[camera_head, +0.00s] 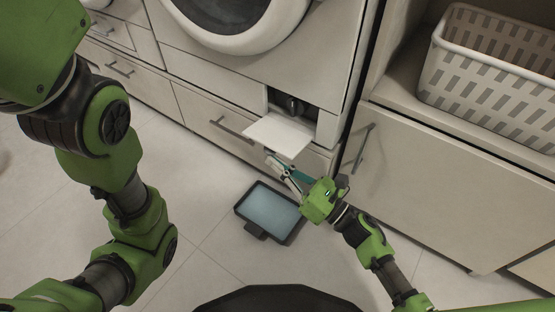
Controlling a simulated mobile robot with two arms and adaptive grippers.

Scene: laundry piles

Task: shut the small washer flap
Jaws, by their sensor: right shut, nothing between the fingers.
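The small washer flap (278,135) is a white panel at the lower front of the washing machine (290,75). It is folded down and stands out level from the front. Behind it the recess is open, with a dark round filter knob (292,104) inside. My right gripper (276,164) is shut and empty, with its fingertips just below the flap's front edge. I cannot tell whether they touch it. My left arm shows at the left, but its gripper is out of view.
A dark shallow tray (240,212) with a pale blue inside lies on the floor below the flap. A cabinet door (440,185) is at the right, under a white slotted laundry basket (470,80). The tiled floor in front is mostly clear.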

